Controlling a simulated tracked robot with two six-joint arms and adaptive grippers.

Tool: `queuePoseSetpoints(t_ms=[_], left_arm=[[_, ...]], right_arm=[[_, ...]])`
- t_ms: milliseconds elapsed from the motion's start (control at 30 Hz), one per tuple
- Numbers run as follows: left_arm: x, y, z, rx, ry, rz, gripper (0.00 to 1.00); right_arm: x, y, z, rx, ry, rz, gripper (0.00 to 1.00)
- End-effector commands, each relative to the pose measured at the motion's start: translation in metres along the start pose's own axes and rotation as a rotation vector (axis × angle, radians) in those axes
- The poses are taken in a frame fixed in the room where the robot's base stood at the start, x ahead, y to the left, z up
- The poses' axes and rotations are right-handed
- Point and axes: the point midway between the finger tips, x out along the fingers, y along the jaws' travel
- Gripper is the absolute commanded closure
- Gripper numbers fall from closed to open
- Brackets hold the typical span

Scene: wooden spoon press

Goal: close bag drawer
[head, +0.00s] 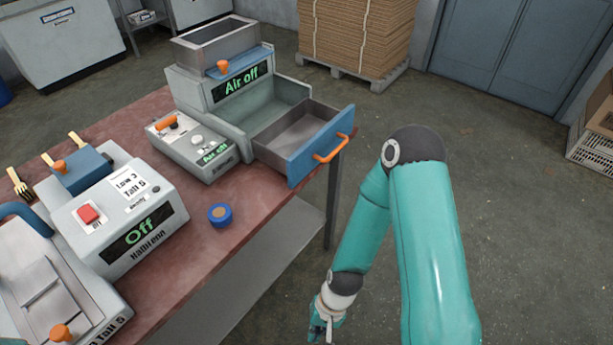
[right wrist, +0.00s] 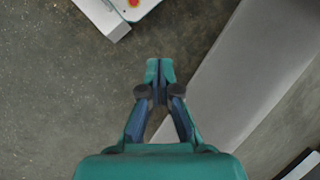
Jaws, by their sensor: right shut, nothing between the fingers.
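The bag drawer (head: 322,146) has a blue front and a grey open tray, and it sticks out to the right from the grey machine with the "Air off" display. Its orange handle (head: 331,148) is on the blue front. The drawer is pulled open and looks empty. My right gripper (head: 321,330) is low at the bottom of the head view, below and apart from the drawer. In the right wrist view my right gripper (right wrist: 160,72) is shut with its fingertips together and nothing between them. My left gripper is not in view.
The red-brown table (head: 255,215) carries a control box (head: 195,150) with an orange lever, a machine reading "Off" (head: 120,220) and a small blue round tin (head: 220,214). A stack of cardboard (head: 358,35) stands on a pallet behind.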

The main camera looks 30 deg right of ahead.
Motion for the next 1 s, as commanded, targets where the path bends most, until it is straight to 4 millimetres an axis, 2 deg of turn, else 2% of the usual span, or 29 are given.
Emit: queuePoseSetpoints(t_ms=[33,67,167,267,367,400,533,600,700,833,1000], left_arm=[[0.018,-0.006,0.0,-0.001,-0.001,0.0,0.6],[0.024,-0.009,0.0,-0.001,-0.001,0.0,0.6],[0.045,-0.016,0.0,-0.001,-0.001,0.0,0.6],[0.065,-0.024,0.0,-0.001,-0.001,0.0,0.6],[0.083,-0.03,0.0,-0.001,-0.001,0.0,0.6],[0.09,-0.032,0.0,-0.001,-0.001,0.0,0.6],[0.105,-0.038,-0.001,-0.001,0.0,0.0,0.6],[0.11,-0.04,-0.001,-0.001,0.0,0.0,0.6],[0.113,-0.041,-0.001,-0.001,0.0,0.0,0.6],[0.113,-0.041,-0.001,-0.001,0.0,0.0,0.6],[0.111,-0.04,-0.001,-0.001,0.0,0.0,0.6]], right_arm=[[0.006,0.01,-0.007,0.154,-0.041,-0.01,1.0],[0.005,0.014,-0.008,0.251,-0.075,-0.021,1.0],[-0.006,0.006,-0.018,0.621,-0.202,-0.153,1.0],[-0.033,-0.013,-0.047,0.976,-0.333,-0.382,1.0],[-0.08,-0.028,-0.096,1.24,-0.434,-0.692,1.0],[-0.103,-0.029,-0.117,1.312,-0.462,-0.826,1.0],[-0.178,-0.014,-0.173,1.432,-0.513,-1.226,1.0],[-0.212,-0.001,-0.191,1.447,-0.521,-1.391,1.0],[-0.245,0.013,-0.205,1.441,-0.521,-1.545,1.0],[-0.262,0.015,-0.213,1.431,-0.522,-1.617,1.0],[-0.261,-0.004,-0.223,1.429,-0.527,-1.617,1.0]])
